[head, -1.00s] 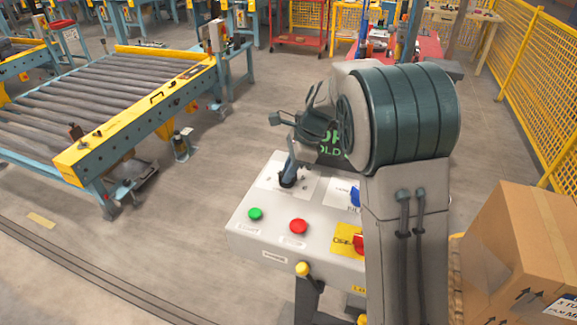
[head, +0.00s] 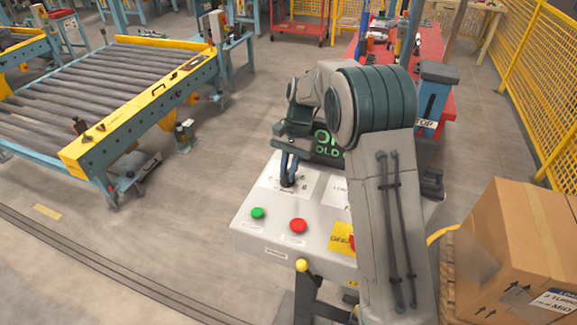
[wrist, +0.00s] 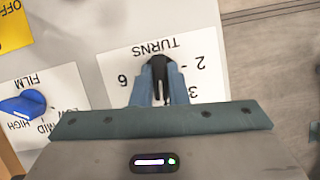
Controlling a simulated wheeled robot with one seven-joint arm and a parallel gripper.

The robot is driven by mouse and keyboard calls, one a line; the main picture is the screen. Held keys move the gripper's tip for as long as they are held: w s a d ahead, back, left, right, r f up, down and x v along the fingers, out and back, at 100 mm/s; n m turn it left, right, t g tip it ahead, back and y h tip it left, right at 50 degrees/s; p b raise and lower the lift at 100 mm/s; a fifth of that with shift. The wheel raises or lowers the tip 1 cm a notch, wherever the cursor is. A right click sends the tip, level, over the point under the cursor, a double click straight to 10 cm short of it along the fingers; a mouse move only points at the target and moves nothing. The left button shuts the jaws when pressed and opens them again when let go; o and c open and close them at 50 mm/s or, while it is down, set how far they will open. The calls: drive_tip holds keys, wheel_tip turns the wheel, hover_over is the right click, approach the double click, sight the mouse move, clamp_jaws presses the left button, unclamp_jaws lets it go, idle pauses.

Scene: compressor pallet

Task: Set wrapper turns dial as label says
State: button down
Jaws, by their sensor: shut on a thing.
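The turns dial (wrist: 160,66) is a black knob on a white plate marked TURNS (wrist: 190,72), seen upside down in the wrist view with 2, 3 and 6 readable. My gripper (wrist: 158,88) has its two blue fingers shut on the knob from both sides. In the head view my gripper (head: 288,172) reaches down onto the dial on the grey control panel (head: 265,240). The fingers and palm hide part of the knob and scale, so I cannot tell where it points.
A green button (head: 258,213) and a red button (head: 298,226) sit in front of the dial. A blue film knob (wrist: 22,104) is beside it, with LOW, MID and HIGH marks. The carton (head: 520,250) stands at right; a roller conveyor (head: 110,85) is at left.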

drive_tip(key=n+h, duration=0.1)
drive_tip(key=n, duration=0.1)
drive_tip(key=n+h+p, duration=0.1)
drive_tip(key=n, duration=0.2)
drive_tip(key=shift+w+a+r+n, duration=0.1)
drive_tip(key=shift+a+r+n, duration=0.05)
drive_tip(key=shift+n, duration=0.15)
drive_tip(key=n+h, duration=0.2)
drive_tip(key=n, duration=0.2)
drive_tip(key=shift+a+n, duration=0.15)
drive_tip(key=shift+n, duration=0.15)
drive_tip(key=c, duration=1.4)
unclamp_jaws()
drive_tip(key=shift+c, duration=0.2)
drive_tip(key=v, duration=1.3)
drive_tip(key=shift+a+r, duration=0.15)
drive_tip(key=shift+r, duration=0.1)
